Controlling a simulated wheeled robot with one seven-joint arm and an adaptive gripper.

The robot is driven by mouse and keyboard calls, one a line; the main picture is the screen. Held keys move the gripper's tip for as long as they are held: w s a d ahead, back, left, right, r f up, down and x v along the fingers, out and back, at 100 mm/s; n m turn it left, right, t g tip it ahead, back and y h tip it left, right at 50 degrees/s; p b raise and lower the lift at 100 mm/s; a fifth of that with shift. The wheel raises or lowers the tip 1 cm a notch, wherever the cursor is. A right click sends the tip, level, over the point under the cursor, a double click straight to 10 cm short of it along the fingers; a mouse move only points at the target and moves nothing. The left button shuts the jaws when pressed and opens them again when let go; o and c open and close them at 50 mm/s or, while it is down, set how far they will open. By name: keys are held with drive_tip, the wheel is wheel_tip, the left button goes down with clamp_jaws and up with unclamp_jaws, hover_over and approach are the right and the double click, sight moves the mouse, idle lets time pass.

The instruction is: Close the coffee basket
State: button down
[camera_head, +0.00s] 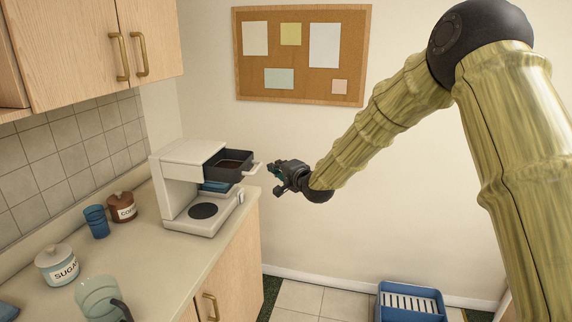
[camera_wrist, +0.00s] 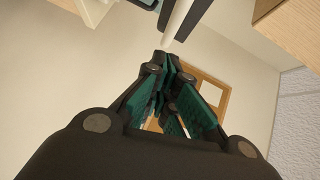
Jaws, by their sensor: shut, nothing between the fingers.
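The coffee basket (camera_head: 230,163) is a dark square drawer with brown grounds inside. It sticks out to the right from the upper part of the white coffee maker (camera_head: 178,180), with a pale handle (camera_head: 254,169) at its outer end. My gripper (camera_head: 279,177) is just to the right of that handle, shut and empty. In the wrist view my gripper (camera_wrist: 166,62) has its teal-padded fingers together at the tips. A pale bar that looks like the handle (camera_wrist: 178,22) shows just beyond the fingertips; I cannot tell whether they touch.
A glass carafe (camera_head: 100,298), sugar jar (camera_head: 57,264), blue cup (camera_head: 96,221) and brown jar (camera_head: 121,207) stand on the counter (camera_head: 150,262). Wall cabinets (camera_head: 90,50) hang above. A corkboard (camera_head: 300,55) is behind. A blue crate (camera_head: 410,300) is on the floor. Air right of my gripper is free.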

drive_tip(key=shift+w+a+f+p, duration=0.15)
drive_tip(key=shift+a+p, duration=0.05)
drive_tip(key=shift+a, duration=0.4)
drive_tip(key=shift+w+a+f+p, duration=0.1)
drive_tip(key=shift+w+a+p, duration=0.1)
drive_tip(key=shift+a, duration=0.4)
drive_tip(key=b, duration=0.3)
approach(233, 163)
drive_tip(key=a, duration=0.1)
drive_tip(key=w+a+r, duration=0.1)
drive_tip(key=shift+w+a+r, duration=0.2)
drive_tip(key=shift+w+a, duration=0.05)
drive_tip(key=shift+a, duration=0.05)
drive_tip(key=shift+w+a, duration=0.1)
drive_tip(key=shift+a, duration=0.25)
drive_tip(key=shift+a+r, duration=0.1)
drive_tip(key=shift+r, duration=0.1)
